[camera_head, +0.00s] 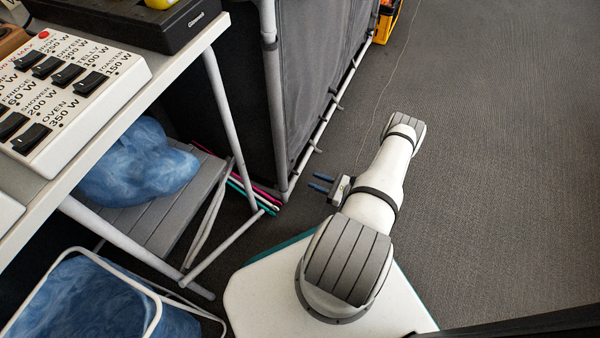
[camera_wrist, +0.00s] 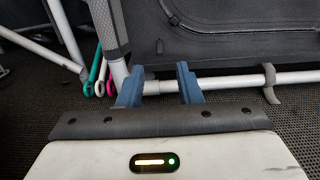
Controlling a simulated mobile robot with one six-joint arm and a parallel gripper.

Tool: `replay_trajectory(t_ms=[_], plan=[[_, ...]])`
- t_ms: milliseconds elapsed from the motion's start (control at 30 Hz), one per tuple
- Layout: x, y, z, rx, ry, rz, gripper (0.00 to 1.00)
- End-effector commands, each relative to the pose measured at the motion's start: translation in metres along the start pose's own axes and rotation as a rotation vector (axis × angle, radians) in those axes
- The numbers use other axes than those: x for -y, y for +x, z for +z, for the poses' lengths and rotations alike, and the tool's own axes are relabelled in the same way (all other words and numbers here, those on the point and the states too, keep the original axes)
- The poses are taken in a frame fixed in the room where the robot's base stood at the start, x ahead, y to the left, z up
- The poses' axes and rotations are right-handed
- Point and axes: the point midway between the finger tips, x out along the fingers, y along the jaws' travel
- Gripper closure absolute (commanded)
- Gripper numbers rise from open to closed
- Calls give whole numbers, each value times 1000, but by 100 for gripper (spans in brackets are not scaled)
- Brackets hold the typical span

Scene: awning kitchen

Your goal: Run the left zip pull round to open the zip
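A dark grey fabric unit (camera_head: 312,65) on a pale tube frame stands at top centre in the head view. Its fabric panel (camera_wrist: 245,55) fills the upper right of the wrist view, with a dark curved seam that looks like the zip line (camera_wrist: 176,22). My gripper (camera_head: 320,182) is low over the floor, pointing left. Its two blue fingers (camera_wrist: 159,88) are apart with nothing between them, before the lower tube.
A pale lower tube (camera_wrist: 230,84) with a grey strap (camera_wrist: 270,80) runs along the unit's bottom. A table (camera_head: 130,115), blue bundle (camera_head: 135,170) and blue bin (camera_head: 85,300) are at left. Carpet (camera_head: 500,150) at right is clear.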

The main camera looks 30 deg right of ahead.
Motion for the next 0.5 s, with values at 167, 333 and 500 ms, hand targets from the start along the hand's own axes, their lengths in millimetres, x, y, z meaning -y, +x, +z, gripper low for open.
replay_trajectory(t_ms=[167, 333, 500], plan=[[0, 24, -2, 0, 0, 1, 68], [0, 50, -2, 1, -1, -1, 68], [1, 66, -1, 0, -1, -3, 68]])
